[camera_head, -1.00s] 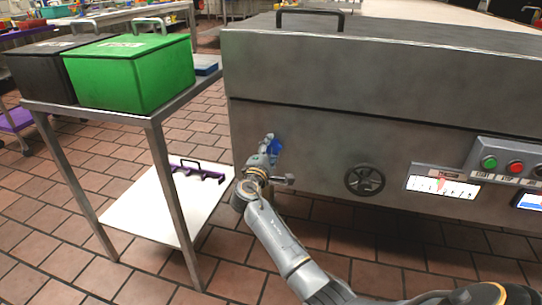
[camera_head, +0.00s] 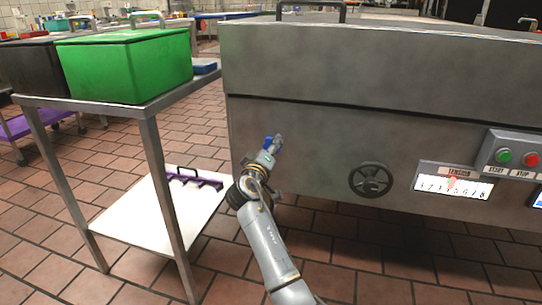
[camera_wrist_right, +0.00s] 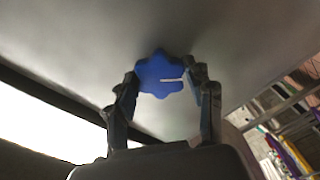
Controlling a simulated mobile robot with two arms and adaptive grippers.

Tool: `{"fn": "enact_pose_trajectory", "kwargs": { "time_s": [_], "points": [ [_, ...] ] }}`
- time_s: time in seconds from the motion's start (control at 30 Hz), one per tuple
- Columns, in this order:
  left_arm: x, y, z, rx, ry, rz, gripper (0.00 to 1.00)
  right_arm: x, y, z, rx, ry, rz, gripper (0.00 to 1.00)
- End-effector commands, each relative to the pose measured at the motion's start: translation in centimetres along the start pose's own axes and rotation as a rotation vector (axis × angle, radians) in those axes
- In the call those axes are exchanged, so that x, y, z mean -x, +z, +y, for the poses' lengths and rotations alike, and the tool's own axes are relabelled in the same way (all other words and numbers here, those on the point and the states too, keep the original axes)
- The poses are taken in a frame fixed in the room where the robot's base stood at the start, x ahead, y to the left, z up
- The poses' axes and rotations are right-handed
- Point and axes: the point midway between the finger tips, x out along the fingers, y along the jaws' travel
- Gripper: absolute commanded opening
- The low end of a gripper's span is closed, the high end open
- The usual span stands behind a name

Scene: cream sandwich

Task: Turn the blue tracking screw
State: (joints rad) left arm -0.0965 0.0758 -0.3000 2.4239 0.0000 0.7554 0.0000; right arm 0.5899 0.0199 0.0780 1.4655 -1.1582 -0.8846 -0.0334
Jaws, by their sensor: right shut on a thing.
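The blue tracking screw (camera_head: 267,142) sticks out low on the front left of the steel machine. In the right wrist view it is a lobed blue knob (camera_wrist_right: 158,74) with a white line pointing right. My right gripper (camera_head: 273,145) is at the screw. In the wrist view its two fingers (camera_wrist_right: 162,84) stand on either side of the knob, shut on it. My left gripper is in neither view.
The steel machine (camera_head: 330,80) has a black handwheel (camera_head: 370,180), a tension scale (camera_head: 452,186), a green button (camera_head: 504,155) and a red button (camera_head: 531,159). A steel cart (camera_head: 165,108) with a green bin (camera_head: 125,65) stands close on the left.

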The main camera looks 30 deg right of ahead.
Motion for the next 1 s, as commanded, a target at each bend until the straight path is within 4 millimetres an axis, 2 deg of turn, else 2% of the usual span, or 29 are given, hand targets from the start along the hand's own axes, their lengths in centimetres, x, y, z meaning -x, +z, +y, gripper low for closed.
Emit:
{"fn": "enact_pose_trajectory", "kwargs": {
  "time_s": [0.03,0.4,0.9,0.93,1.0],
  "points": [
    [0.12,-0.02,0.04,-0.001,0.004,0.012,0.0,0.1,0.32,-0.56,-0.031,-0.006,-0.004,0.21],
    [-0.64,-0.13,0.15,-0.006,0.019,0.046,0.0,0.09,0.22,-0.45,-0.16,-0.007,-0.005,0.21],
    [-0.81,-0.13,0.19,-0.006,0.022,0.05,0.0,0.1,0.21,-0.42,-0.174,-0.007,-0.006,0.21],
    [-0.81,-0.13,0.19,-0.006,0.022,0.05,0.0,0.1,0.21,-0.42,-0.174,-0.007,-0.006,0.59],
    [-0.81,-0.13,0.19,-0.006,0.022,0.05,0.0,0.1,0.22,-0.42,-0.174,-0.007,-0.006,0.73]
  ]
}}
